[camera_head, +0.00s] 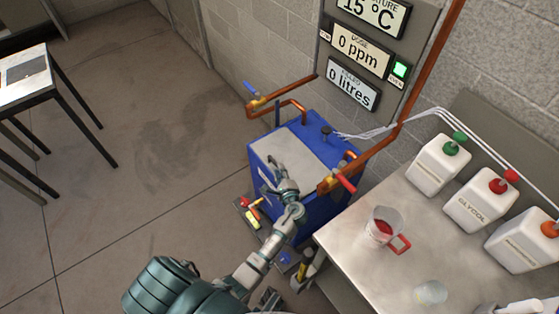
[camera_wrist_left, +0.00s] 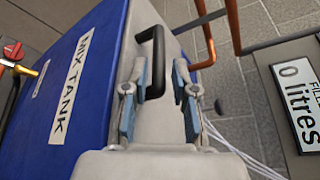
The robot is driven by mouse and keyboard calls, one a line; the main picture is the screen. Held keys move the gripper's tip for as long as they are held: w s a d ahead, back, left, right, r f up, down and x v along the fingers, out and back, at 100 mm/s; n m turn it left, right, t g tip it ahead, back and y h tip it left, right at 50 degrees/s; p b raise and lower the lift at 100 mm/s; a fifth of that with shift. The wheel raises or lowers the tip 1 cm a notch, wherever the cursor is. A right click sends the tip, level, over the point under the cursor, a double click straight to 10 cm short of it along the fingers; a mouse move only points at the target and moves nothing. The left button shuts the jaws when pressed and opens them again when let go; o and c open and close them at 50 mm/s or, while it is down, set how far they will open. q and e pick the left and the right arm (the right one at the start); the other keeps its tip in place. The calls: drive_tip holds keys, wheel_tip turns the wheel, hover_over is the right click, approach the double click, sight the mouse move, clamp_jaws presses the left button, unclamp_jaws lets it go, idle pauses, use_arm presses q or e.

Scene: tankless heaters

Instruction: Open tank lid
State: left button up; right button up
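The blue mix tank (camera_head: 325,205) stands on the floor against the wall. Its grey lid (camera_head: 290,150) lies flat on top and looks closed. In the left wrist view the tank's blue side (camera_wrist_left: 75,70) carries a "MIX TANK" label. A black handle (camera_wrist_left: 156,45) stands up from the grey lid there. My left gripper (camera_head: 283,172) is over the tank's near edge; in the wrist view its fingers (camera_wrist_left: 160,82) are apart, with the handle in line between their tips. Contact cannot be told. A pale part at the bottom right corner seems to be my right gripper (camera_head: 525,307), mostly cut off.
Copper pipes with a red-handled valve (camera_head: 344,182) and a blue-handled valve (camera_head: 251,88) flank the tank. A metal table (camera_head: 375,275) at right holds a red-handled jug (camera_head: 382,228), a glass (camera_head: 430,292) and white canisters (camera_head: 437,165).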

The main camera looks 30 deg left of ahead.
sight(275, 163)
use_arm(q)
drive_tip(key=x, duration=0.4)
drive_tip(key=shift+a+f+b, duration=0.2)
drive_tip(key=shift+b, duration=0.1)
drive_tip(key=shift+w+a+f, duration=0.1)
drive_tip(key=shift+w+a, duration=0.25)
drive_tip(key=shift+a, duration=0.1)
drive_tip(key=shift+d, duration=0.25)
clamp_jaws()
use_arm(e)
wheel_tip(275, 163, up, 2)
drive_tip(key=shift+w+r, duration=0.1)
